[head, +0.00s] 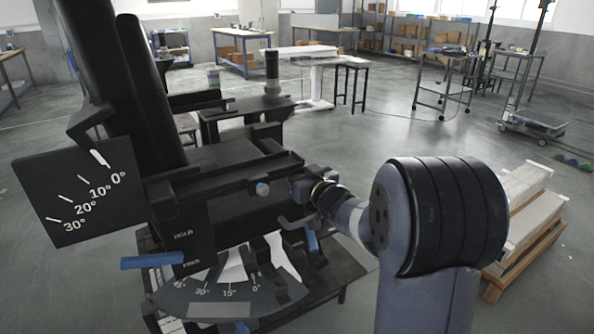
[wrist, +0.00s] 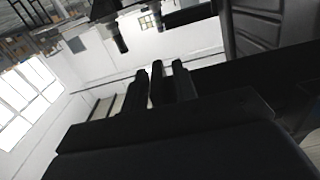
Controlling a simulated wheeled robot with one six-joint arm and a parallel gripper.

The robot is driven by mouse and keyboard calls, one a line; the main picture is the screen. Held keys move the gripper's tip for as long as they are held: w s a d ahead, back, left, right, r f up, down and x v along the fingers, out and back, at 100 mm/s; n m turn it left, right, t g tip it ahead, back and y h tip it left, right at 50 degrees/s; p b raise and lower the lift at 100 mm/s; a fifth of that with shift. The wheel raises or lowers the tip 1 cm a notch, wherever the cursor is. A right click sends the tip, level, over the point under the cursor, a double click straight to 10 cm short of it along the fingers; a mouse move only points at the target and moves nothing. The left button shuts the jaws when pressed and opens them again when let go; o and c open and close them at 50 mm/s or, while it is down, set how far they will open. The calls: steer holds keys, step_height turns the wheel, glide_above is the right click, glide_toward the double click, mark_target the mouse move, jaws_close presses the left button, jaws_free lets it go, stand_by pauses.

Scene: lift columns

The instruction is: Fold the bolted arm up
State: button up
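A black column fixture stands at the left in the head view, with a tilted dark slab (head: 150,90) and a level black arm-like beam (head: 215,185) reaching right. I cannot tell for certain which part is the bolted arm. A tilt plate (head: 75,190) marked 0° to 30° hangs at its left. A lower dial (head: 225,295) carries more degree marks. My gripper (head: 300,190) is close to the beam's right end, by a blue-grey knob (head: 262,188). In the wrist view its dark fingers (wrist: 160,85) stand close together, with a dark piece between them; contact is unclear.
A blue handle (head: 152,261) sticks out left below the HOLD block (head: 183,240). A pallet with pale boxes (head: 525,220) stands at the right behind my arm. A trolley (head: 445,85) and benches stand farther back.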

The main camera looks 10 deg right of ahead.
jaws_close()
stand_by(0.3)
steer(key=r+n+p, duration=0.1)
steer(key=r+p, duration=0.1)
steer(key=r, duration=0.2)
steer(key=r+n+p, duration=0.1)
steer(key=r+p, duration=0.1)
steer(key=r, duration=0.2)
steer(key=a+r+n+p, duration=0.1)
steer(key=r+n+p, duration=0.1)
steer(key=r, duration=0.2)
steer(key=shift+s+p, duration=0.2)
steer(key=shift+p, duration=0.15)
steer(key=s+a+r+n+p, duration=0.1)
steer(key=s+a+r+n, duration=0.2)
steer(key=a+r, duration=0.7)
steer(key=s+a+r+n+p, duration=0.2)
steer(key=s+a+r+n, duration=0.1)
steer(key=a+r+n, duration=0.5)
steer(key=shift+s+a+r+n, duration=0.3)
steer(key=shift+a+r, duration=0.9)
steer(key=shift+r, duration=0.4)
